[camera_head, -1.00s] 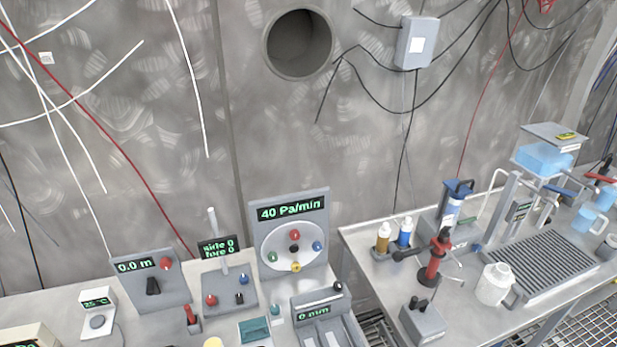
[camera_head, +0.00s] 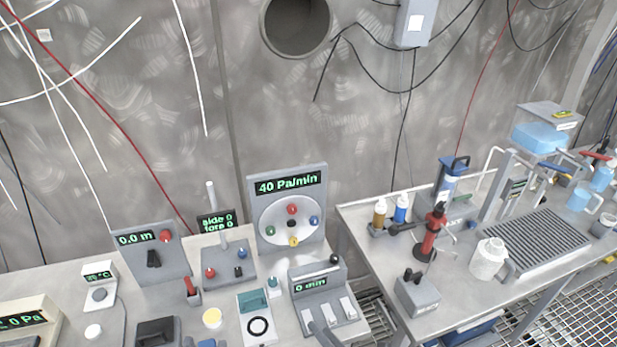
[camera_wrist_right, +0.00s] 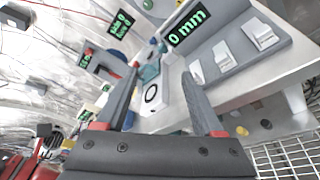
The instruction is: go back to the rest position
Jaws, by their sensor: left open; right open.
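My right gripper (camera_wrist_right: 158,95) is open and empty in the right wrist view, its two grey fingers apart with red parts near their bases. Between and beyond the fingers is a white and teal device with a black ring (camera_wrist_right: 152,97); this device also shows at the bottom of the head view (camera_head: 257,325). The "0 mm" panel with several white levers (camera_wrist_right: 222,55) lies to the right of the fingers. A grey piece at the bottom edge of the head view, in front of this panel, may be part of my right arm. I cannot make out my left gripper.
The left table (camera_head: 65,285) is crowded with the "0.0 m" panel (camera_head: 150,255), the "40 Pa/min" panel (camera_head: 290,210) and small devices. The right table (camera_head: 455,290) holds bottles, a red clamp stand (camera_head: 430,235) and a white jug (camera_head: 488,259). A gap separates the tables.

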